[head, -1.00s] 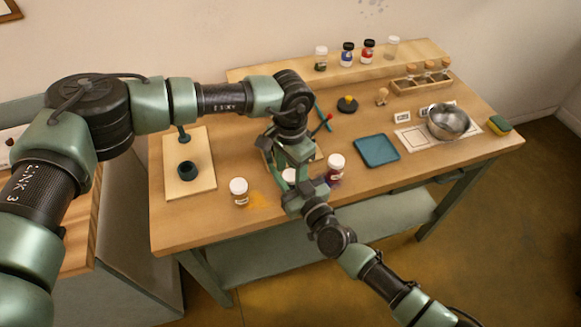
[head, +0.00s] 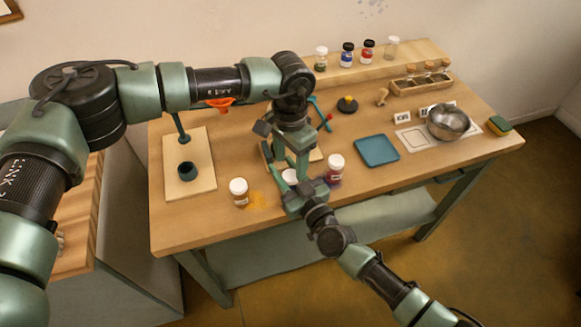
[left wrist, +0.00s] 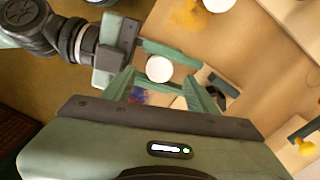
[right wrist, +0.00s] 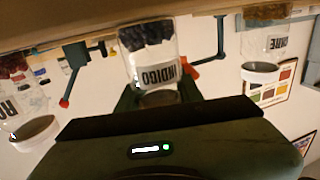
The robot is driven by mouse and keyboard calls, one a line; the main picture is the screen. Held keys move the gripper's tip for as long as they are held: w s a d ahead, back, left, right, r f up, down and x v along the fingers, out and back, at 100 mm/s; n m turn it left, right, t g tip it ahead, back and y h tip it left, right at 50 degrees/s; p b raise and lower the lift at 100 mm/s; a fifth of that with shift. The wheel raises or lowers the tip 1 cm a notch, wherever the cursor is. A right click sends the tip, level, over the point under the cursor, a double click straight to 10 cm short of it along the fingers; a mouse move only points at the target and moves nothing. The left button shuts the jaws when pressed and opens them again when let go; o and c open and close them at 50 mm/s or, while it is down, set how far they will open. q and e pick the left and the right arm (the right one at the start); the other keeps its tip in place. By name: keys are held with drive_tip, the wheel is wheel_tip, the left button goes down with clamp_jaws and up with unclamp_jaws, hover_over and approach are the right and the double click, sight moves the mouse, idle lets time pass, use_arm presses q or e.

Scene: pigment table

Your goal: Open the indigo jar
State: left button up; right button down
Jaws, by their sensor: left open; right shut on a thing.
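The indigo jar (right wrist: 150,62) shows upside down in the right wrist view, with dark pigment and an INDIGO label. My right gripper (head: 293,188) is shut on its body. In the head view the jar's white lid (head: 289,175) shows just beyond that gripper, and the body is mostly hidden. My left gripper (head: 290,168) is above the jar, pointing down. In the left wrist view the round white lid (left wrist: 159,69) lies between the tips of my open left gripper (left wrist: 163,80). I cannot tell whether the fingers touch it.
An ochre jar (head: 239,191) beside spilled yellow powder stands left of the indigo jar, and a dark red jar (head: 335,168) stands close on its right. A blue tray (head: 377,150) lies farther right. A wooden stand (head: 196,150) and orange funnel (head: 219,103) are at the left.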

drive_tip(key=c, duration=0.9)
unclamp_jaws()
drive_tip(key=shift+o, duration=0.2)
